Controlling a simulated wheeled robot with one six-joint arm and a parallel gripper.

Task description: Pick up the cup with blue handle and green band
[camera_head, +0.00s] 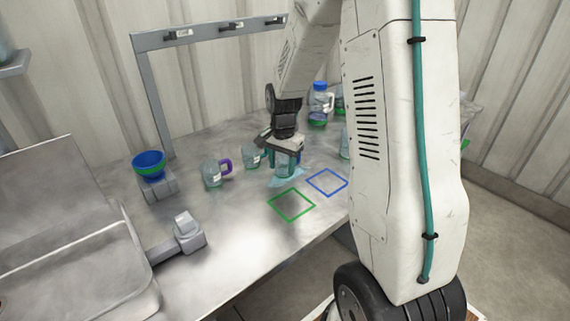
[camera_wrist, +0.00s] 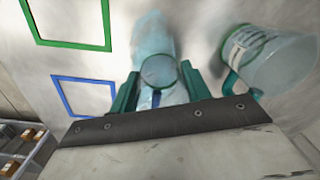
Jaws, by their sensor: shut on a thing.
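My gripper (camera_head: 286,155) points down over the table and is shut on a clear bluish cup (camera_head: 283,166). In the wrist view the teal fingers of my gripper (camera_wrist: 160,88) stand on either side of this cup (camera_wrist: 158,72). A dark greenish ring shows around it, and a small blue part shows between the fingers, perhaps its handle. The fingers and palm hide much of the cup, so I cannot tell its handle and band colours for sure. It is at or just above the table.
A clear cup with a teal handle (camera_wrist: 275,62) is close beside my gripper. A green square (camera_head: 291,205) and a blue square (camera_head: 327,182) mark clear table in front.

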